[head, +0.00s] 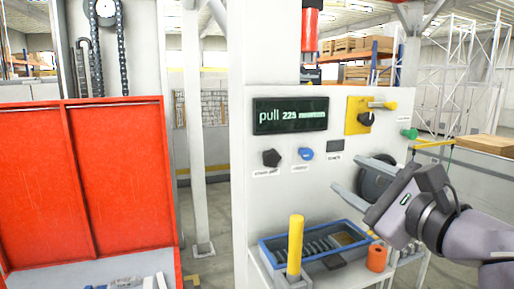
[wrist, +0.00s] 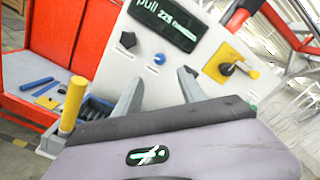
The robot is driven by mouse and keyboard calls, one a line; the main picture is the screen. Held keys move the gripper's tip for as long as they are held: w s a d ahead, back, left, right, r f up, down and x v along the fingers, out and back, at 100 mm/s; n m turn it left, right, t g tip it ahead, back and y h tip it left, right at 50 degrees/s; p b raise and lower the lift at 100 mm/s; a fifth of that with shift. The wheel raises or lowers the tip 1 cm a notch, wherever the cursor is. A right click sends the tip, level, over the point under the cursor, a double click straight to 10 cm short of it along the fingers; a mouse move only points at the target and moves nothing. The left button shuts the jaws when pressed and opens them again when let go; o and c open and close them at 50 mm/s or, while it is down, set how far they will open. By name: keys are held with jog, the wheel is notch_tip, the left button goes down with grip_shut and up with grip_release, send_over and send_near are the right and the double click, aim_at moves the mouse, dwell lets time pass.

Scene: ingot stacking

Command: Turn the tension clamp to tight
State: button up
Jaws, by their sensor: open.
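A white control panel (head: 345,120) carries a black knob (head: 271,158), a blue knob (head: 306,154) and a yellow plate (head: 354,113) with a black knob and a yellow handle (head: 382,105). A green knob (head: 410,133) is at the panel's right edge. The labels are too small to read, so I cannot tell which control is the tension clamp. My gripper (head: 348,172) is open and empty in front of the panel, below and right of the blue knob. In the wrist view its fingers (wrist: 160,75) point at the panel, with the blue knob (wrist: 159,59) beyond them.
A display (head: 290,115) reads "pull 225". A dark round wheel (head: 376,180) is partly hidden behind my gripper. Below are a blue-rimmed tray (head: 268,247), a yellow post (head: 295,245) and an orange cylinder (head: 377,257). A red cabinet (head: 125,180) stands at the left.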

aim_at(308, 156)
jog(key=x, duration=0.4)
jog(key=p+x, duration=0.1)
jog(key=x, duration=0.8)
jog(key=shift+f+p, duration=0.25)
jog(key=shift+p, duration=0.15)
jog(key=shift+w+r, duration=0.2)
jog(key=shift+w, duration=0.2)
jog(key=shift+w+a+f, duration=0.2)
jog(key=shift+w+a, duration=0.1)
jog(key=shift+w, duration=0.35)
jog(key=shift+s+d+r, duration=0.1)
jog(key=shift+s, duration=0.2)
jog(key=c, duration=0.5)
grip_shut()
